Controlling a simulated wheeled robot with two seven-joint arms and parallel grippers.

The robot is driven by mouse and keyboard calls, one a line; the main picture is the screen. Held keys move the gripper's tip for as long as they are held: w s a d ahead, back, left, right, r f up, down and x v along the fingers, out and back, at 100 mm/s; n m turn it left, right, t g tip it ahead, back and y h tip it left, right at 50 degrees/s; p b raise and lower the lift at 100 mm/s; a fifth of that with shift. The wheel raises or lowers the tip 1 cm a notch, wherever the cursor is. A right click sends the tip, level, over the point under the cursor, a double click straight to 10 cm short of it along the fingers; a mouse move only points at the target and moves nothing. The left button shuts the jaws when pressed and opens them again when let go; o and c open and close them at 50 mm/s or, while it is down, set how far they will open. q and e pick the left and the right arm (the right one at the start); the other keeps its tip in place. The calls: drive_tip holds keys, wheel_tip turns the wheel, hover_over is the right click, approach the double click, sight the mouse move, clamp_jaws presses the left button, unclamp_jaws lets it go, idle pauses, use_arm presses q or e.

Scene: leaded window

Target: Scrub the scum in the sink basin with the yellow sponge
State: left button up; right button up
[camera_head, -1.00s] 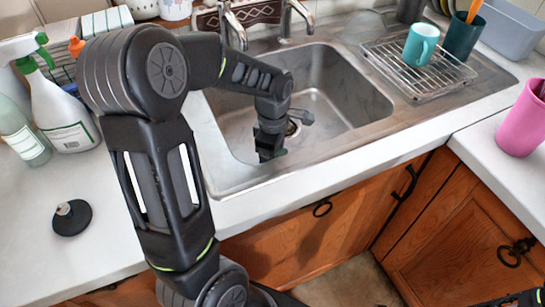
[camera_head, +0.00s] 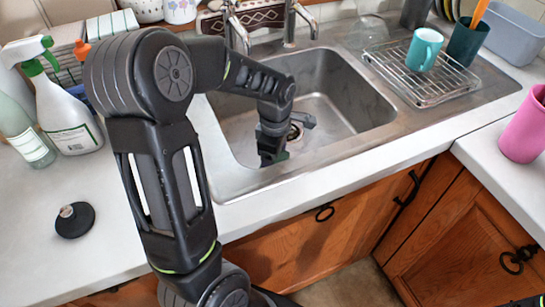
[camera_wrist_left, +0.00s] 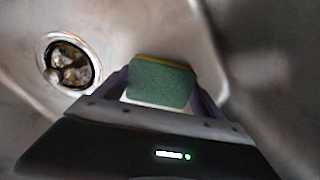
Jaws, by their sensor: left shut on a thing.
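The sink basin (camera_head: 345,92) is bare metal with greyish smears; I cannot tell scum from reflections. My left gripper (camera_head: 272,158) is down inside the basin near its front-left side. In the left wrist view the gripper (camera_wrist_left: 160,88) is shut on the sponge (camera_wrist_left: 160,85), which shows a green scouring face and a thin yellow edge. The sponge is hidden in the head view. The drain (camera_wrist_left: 69,62) lies left of the sponge in the wrist view, with brownish bits in it. I cannot tell whether the sponge touches the basin. My right gripper is not clearly seen.
A wire rack (camera_head: 422,75) with a teal mug (camera_head: 423,50) stands right of the basin. A pink cup (camera_head: 523,128) is on the right counter. Spray bottles (camera_head: 66,115) and a black stopper (camera_head: 74,220) are at left. The faucet (camera_head: 240,28) rises behind the basin.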

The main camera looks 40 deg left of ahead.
use_arm(q)
drive_tip(key=shift+s+d+f, duration=0.15)
drive_tip(key=shift+s+d, duration=0.1)
drive_tip(key=shift+d, duration=0.05)
drive_tip(key=shift+w+a, duration=0.25)
drive_tip(key=shift+a, duration=0.25)
drive_tip(key=shift+r, duration=0.25)
drive_tip(key=shift+r+p, duration=0.25)
drive_tip(key=shift+p, duration=0.25)
wheel_tip(320, 180, up, 8)
drive_tip(key=p, duration=0.6)
drive_tip(key=shift+w, duration=0.1)
drive_tip(key=shift+f, duration=0.1)
